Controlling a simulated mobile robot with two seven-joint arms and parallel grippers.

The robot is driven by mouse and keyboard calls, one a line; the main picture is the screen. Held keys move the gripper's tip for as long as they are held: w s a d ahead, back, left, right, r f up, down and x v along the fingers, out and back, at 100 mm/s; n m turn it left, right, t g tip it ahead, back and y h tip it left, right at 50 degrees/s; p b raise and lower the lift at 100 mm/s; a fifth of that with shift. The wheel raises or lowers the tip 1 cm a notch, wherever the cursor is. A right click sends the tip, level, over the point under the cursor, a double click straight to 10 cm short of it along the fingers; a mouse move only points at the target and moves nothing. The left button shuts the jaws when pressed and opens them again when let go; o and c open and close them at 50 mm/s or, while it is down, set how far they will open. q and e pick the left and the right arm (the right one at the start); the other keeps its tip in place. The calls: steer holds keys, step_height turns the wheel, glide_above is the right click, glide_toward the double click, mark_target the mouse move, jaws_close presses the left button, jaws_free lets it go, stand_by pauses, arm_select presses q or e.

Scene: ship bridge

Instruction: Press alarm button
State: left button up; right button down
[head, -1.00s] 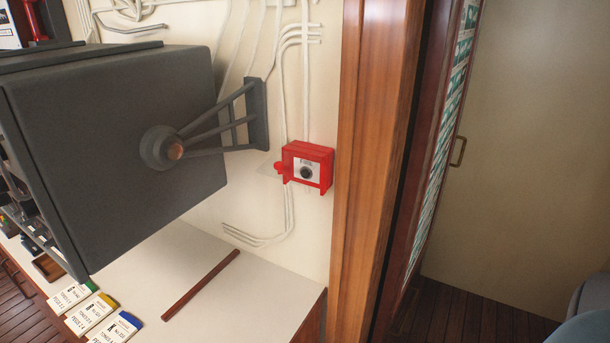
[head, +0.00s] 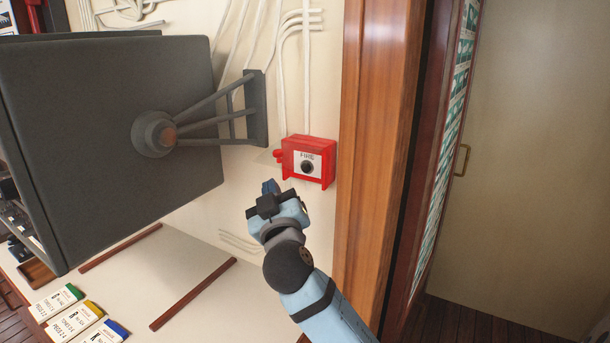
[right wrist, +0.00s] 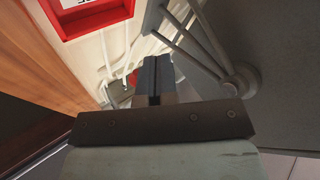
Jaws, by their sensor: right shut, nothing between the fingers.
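The alarm is a red box (head: 325,160) on the cream wall, with a white plate marked FIRE. Its round black button (head: 307,167) sits in the middle of the plate. A small red knob sticks out at the box's left side. My right gripper (head: 270,187) is shut and empty, just below and left of the box, apart from it. In the right wrist view the shut fingers (right wrist: 155,78) point ahead, and part of the red box (right wrist: 92,20) shows at the upper left; the button is out of that view. My left gripper is not in view.
A large grey monitor housing (head: 100,140) on a wall bracket (head: 255,108) is left of the box. A wooden door post (head: 375,130) stands close on the right. A white counter (head: 190,265) with wooden strips and labelled white boxes (head: 75,318) lies below.

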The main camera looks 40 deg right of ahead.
stand_by(0.3)
steer(key=w+d, duration=0.3)
steer(key=d, duration=0.5)
steer(key=shift+w+p, duration=0.2)
steer(key=shift+p, duration=0.25)
steer(key=shift+d, duration=0.2)
stand_by(1.6)
steer(key=shift+w+d, duration=0.15)
steer(key=shift+d, duration=0.1)
steer(key=shift+w+d, duration=0.15)
steer(key=shift+d, duration=0.25)
stand_by(0.7)
steer(key=shift+a, duration=0.1)
steer(key=shift+s+a, duration=0.3)
steer(key=shift+a, duration=0.4)
